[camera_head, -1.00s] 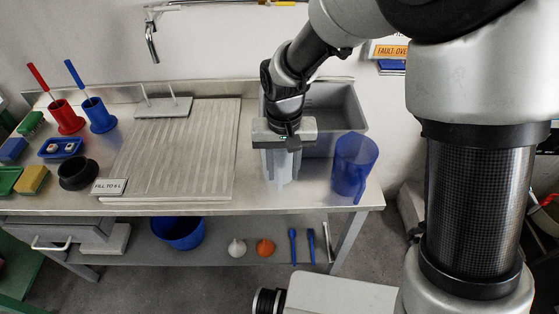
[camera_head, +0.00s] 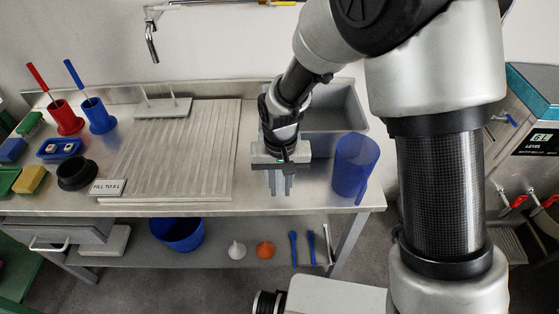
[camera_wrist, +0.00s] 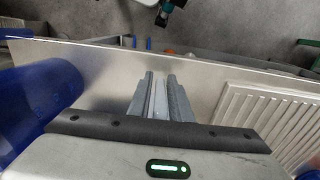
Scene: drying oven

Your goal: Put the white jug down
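My gripper (camera_head: 280,190) points down over the front right part of the steel bench, in front of the grey sink. In the wrist view its two grey fingers (camera_wrist: 161,98) lie close together with a pale strip between them. I cannot tell whether that strip is a gap or the fingers' inner faces. No white jug can be made out in either view, in the fingers or on the bench. A blue see-through jug (camera_head: 354,165) stands upright to the right of my gripper, apart from it. It also shows at the left in the wrist view (camera_wrist: 38,95).
The grey sink basin (camera_head: 335,110) lies behind my gripper. A ribbed draining area (camera_head: 180,150) is at its left, with a "FILL TO" sign (camera_head: 106,187) and a black round holder (camera_head: 77,174) beyond. The bench's front edge is close.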

